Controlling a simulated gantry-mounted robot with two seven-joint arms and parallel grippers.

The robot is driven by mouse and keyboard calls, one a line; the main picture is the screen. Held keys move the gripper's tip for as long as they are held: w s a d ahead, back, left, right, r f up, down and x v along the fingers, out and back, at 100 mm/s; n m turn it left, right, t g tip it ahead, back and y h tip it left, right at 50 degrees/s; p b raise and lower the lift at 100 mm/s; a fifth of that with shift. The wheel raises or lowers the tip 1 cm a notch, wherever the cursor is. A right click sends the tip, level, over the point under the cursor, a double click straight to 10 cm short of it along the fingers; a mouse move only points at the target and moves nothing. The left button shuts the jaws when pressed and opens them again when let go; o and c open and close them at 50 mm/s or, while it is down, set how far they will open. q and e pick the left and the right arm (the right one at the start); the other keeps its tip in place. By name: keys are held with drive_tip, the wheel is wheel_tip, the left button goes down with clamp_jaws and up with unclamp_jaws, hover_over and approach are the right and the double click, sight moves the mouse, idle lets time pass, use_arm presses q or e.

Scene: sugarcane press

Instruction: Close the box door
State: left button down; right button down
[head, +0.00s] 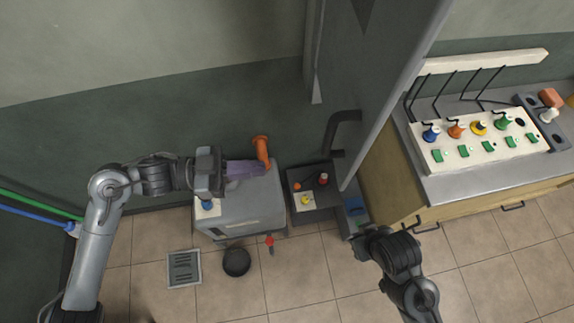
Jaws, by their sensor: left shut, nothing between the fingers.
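A grey box-shaped machine (250,211) stands on the floor at the middle left. An orange handle (262,150) rises at its back. I cannot tell for sure which panel is the box door; a large grey upright panel (375,75) stands at the top middle, with a dark handle (343,120) beside it. My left gripper (232,171) is over the machine's back top edge, shut, against or over a purple piece (246,169); contact is unclear. My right gripper (361,240) is low, right of the machine, its fingers unclear.
A dark low stand (316,204) with small coloured items is right of the machine. A wooden counter (470,188) with a white control panel (480,139) fills the right. A black bowl (236,262) and floor drain (184,268) lie in front. The front tiles are mostly clear.

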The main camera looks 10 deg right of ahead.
sight(335, 162)
use_arm(q)
drive_tip(key=d, duration=0.4)
drive_tip(key=s+d+p, duration=0.1)
drive_tip(key=d, duration=0.8)
drive_tip(key=shift+s+d+r+p, duration=0.1)
drive_tip(key=shift+s+d+p, duration=0.05)
drive_tip(key=shift+d+p, duration=0.15)
drive_tip(key=shift+d, duration=0.1)
